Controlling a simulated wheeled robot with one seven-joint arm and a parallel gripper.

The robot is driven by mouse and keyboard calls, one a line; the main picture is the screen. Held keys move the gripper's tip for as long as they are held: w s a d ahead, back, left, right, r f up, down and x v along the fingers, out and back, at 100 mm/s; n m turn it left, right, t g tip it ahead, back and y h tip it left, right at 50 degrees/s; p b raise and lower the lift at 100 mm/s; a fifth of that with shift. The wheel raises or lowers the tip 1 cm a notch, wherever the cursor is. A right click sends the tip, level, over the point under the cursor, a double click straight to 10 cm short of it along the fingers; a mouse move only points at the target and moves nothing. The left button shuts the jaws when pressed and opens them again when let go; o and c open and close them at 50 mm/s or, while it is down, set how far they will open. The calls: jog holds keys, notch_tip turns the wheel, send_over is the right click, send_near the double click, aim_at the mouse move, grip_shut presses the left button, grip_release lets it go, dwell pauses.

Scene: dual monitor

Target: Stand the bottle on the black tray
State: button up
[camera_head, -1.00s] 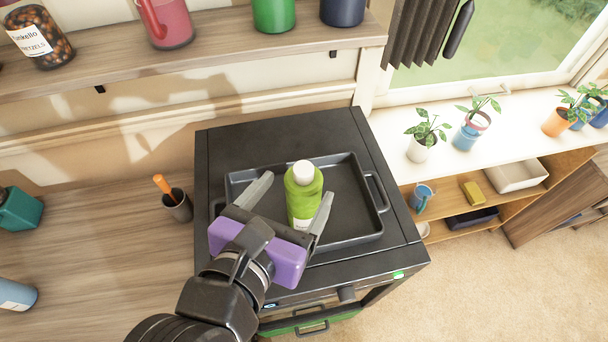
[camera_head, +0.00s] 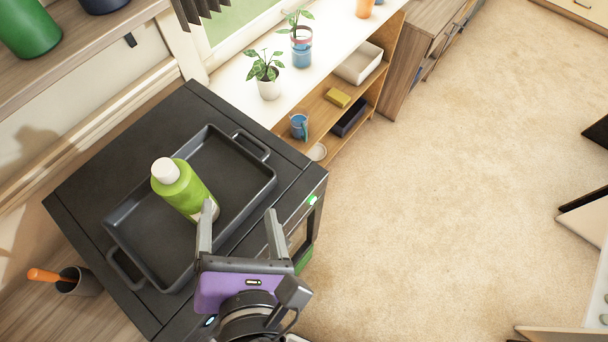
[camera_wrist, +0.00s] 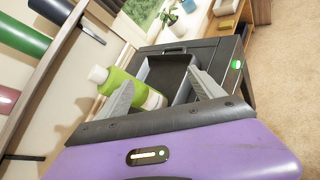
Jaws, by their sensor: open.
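The green bottle (camera_head: 186,189) with a white cap stands upright in the black tray (camera_head: 262,190). The tray lies on top of a black cabinet. My gripper (camera_head: 239,212) is open and empty, with its fingers to the right of the bottle in the head view. In the wrist view the bottle (camera_wrist: 128,86) shows behind the left finger, which hides part of it. The tray (camera_wrist: 181,70) shows between and beyond the fingers of my gripper (camera_wrist: 160,90).
The black cabinet (camera_head: 196,101) has its edge close to my gripper. A cup with an orange-handled tool (camera_head: 78,281) stands at the lower left. A white windowsill shelf holds potted plants (camera_head: 268,78). Carpeted floor (camera_head: 440,170) at the right is open.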

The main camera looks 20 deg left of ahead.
jog(key=w+d+f+m+t+h, duration=0.1)
jog(key=d+f+m, duration=0.3)
jog(key=d+m, duration=0.5)
jog(key=d+f+m+t+h, duration=0.1)
jog(key=d+f+m, duration=0.3)
jog(key=d+m, duration=0.5)
jog(key=s+d+r+m+t+h, duration=0.1)
jog(key=s+d+m+h, duration=0.2)
jog(key=s+d+m, duration=0.2)
jog(key=s+d+r+m+t+h, duration=0.1)
jog(key=s+d+m+h, duration=0.2)
jog(key=d+m, duration=0.9)
jog(key=shift+s+d+r+m, duration=0.15)
jog(key=shift+s+r+m, duration=0.1)
jog(key=shift+s+m, duration=0.85)
jog(key=shift+w, duration=0.15)
notch_tip(320, 180, down, 3)
jog(key=b, duration=0.2)
jog(key=shift+r+b, duration=0.15)
jog(key=shift+b, duration=0.25)
